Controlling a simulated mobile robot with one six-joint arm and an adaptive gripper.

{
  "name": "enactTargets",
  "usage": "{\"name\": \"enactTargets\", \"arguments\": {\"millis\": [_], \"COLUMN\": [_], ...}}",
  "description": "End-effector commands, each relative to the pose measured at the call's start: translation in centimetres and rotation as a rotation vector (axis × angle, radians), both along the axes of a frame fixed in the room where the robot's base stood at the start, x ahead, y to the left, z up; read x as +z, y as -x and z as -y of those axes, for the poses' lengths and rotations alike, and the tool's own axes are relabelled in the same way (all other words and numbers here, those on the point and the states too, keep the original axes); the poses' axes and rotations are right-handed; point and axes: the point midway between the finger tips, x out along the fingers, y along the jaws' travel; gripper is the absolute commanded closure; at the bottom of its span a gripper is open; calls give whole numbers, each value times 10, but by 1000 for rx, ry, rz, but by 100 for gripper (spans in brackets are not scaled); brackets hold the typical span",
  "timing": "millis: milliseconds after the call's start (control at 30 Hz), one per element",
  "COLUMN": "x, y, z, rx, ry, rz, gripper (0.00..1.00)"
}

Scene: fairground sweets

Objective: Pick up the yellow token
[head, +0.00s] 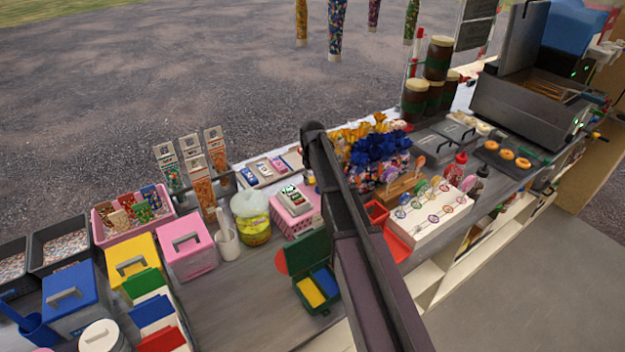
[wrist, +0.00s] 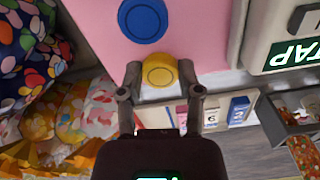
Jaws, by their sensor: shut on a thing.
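The yellow token (wrist: 159,70) is a round disc with a ring marked on its face. In the wrist view it sits between the fingertips of my gripper (wrist: 160,82), which is shut on it. It overlaps the edge of a pink surface; I cannot tell whether it still touches it. A blue token (wrist: 143,20) lies on the pink surface beyond it. In the head view my arm crosses the middle of the counter and hides most of the gripper and the token.
A device marked TAP (wrist: 288,45) stands close to the right of the gripper. Numbered tags (wrist: 238,108) and colourful sweet bags (wrist: 25,50) are near it. In the head view a pink box (head: 283,222), a yellow tub (head: 252,218) and a green case (head: 300,262) crowd the counter.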

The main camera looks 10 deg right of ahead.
Motion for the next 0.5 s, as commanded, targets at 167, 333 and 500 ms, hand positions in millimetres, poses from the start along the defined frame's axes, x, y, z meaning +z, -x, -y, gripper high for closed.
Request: {"name": "enactTargets", "arguments": {"millis": [167, 333, 500], "x": [9, 21, 37], "y": [0, 0, 0], "z": [0, 0, 0], "rx": [0, 0, 0], "ry": [0, 0, 0], "rz": [0, 0, 0], "gripper": [79, 79, 79]}}
